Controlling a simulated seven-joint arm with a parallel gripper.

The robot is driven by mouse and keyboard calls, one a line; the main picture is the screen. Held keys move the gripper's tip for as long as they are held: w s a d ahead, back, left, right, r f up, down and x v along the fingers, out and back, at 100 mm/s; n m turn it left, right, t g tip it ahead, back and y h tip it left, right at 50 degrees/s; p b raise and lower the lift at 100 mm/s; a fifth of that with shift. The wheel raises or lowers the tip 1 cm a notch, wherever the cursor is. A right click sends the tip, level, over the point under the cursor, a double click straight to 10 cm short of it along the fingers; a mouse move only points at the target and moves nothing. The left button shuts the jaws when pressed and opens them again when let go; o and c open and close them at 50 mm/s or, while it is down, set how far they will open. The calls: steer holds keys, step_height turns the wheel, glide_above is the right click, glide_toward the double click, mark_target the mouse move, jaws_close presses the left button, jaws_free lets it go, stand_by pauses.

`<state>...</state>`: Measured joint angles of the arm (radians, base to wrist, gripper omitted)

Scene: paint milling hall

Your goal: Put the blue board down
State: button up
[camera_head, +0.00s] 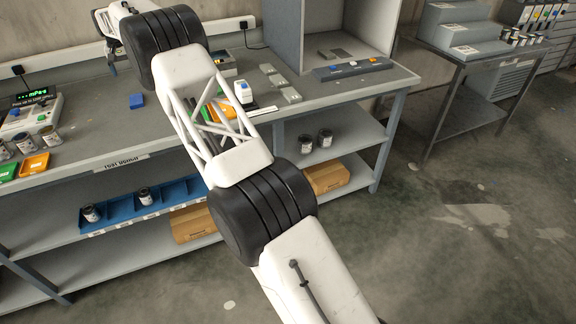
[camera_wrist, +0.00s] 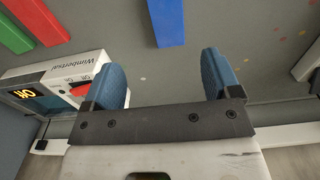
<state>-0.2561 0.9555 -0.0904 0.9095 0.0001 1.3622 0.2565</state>
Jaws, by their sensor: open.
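The blue board (camera_head: 137,101) lies on the grey bench top (camera_head: 98,128), left of my arm in the head view. In the wrist view the blue board (camera_wrist: 166,20) lies ahead of my open fingers, cut off by the top edge, with its near end facing the gap. My gripper (camera_wrist: 168,80) is open, with two blue fingers and nothing between them. In the head view my gripper (camera_head: 112,66) is over the back of the bench, partly cut off by my arm, and is apart from the board.
A white device (camera_wrist: 62,75) with a red switch stands left of my fingers in the wrist view. Beyond it lie a red board (camera_wrist: 38,20) and a green board (camera_wrist: 12,36). A display unit (camera_head: 30,112), jars and trays stand at the bench's left.

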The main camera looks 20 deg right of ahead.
steer(key=s+d+r, duration=1.1)
steer(key=s+r, duration=0.4)
steer(key=s+d+r+t, duration=0.1)
steer(key=s+d+r, duration=0.25)
steer(key=s, duration=0.75)
steer(key=s+d+r, duration=0.2)
steer(key=s+d, duration=0.3)
steer(key=s, duration=0.6)
steer(key=s+d+r+t, duration=0.1)
steer(key=s+d+r, duration=0.3)
steer(key=s, duration=0.7)
steer(key=s+d+f, duration=0.2)
steer(key=s+f, duration=0.3)
steer(key=s, duration=0.7)
steer(key=s+d+f, duration=0.2)
steer(key=s+f, duration=0.3)
steer(key=s, duration=0.8)
steer(key=s+d+f, duration=0.3)
steer(key=s+f, duration=0.2)
steer(key=s, duration=0.7)
steer(key=shift+s+t, duration=0.15)
steer(key=shift+t, duration=0.15)
